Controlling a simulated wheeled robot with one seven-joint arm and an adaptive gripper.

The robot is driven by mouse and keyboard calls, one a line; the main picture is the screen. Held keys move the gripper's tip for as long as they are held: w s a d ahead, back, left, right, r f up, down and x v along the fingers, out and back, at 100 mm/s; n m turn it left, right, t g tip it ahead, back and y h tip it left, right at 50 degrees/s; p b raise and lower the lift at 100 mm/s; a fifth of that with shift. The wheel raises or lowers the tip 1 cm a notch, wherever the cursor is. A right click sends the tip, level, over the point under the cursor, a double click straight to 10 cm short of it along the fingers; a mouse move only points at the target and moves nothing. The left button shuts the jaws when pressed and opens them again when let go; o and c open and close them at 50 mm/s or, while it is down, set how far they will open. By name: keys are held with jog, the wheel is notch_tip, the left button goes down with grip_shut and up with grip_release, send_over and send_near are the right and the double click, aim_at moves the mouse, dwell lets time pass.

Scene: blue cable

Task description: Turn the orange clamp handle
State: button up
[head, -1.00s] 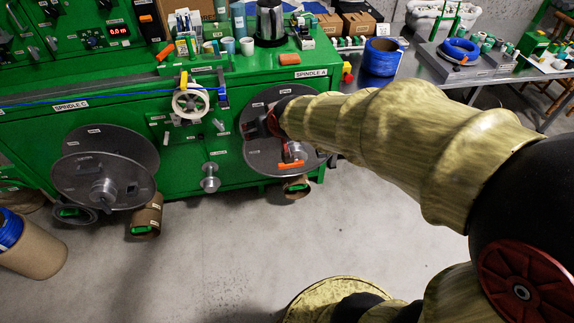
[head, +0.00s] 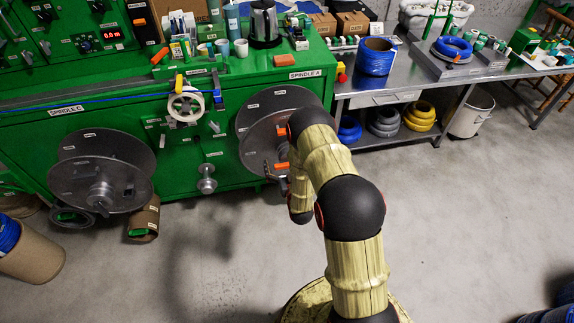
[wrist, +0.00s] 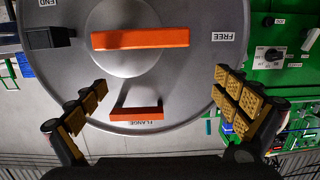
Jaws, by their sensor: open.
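The spindle A reel is a grey disc (wrist: 180,82) that fills the middle of the wrist view; it also shows in the head view (head: 250,128). A long orange bar handle (wrist: 140,39) lies across its hub, between labels reading END and FREE, printed upside down. A smaller orange handle (wrist: 137,112) sits near the rim by the FLANGE label. I cannot tell for certain which is the clamp handle. My gripper (wrist: 162,92) is open and empty, facing the disc, its fingers spread either side of the smaller handle and apart from both. In the head view my arm partly hides the reel.
The green machine (head: 225,140) stands behind the reel. A second reel (head: 100,185) is at left. The steel table (head: 385,93) with a blue cable spool (head: 376,58) stands at right, coils on its shelf. The floor in front is mostly clear.

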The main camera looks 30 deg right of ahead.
aim_at(287, 164)
jog(key=s+f+t+h, duration=0.1)
jog(key=s+f, duration=0.4)
jog(key=s, duration=0.1)
jog(key=shift+b+x, duration=0.75)
jog(key=shift+x, duration=3)
jog(key=shift+d, duration=0.15)
jog(key=shift+c, duration=0.8)
jog(key=c, duration=1.5)
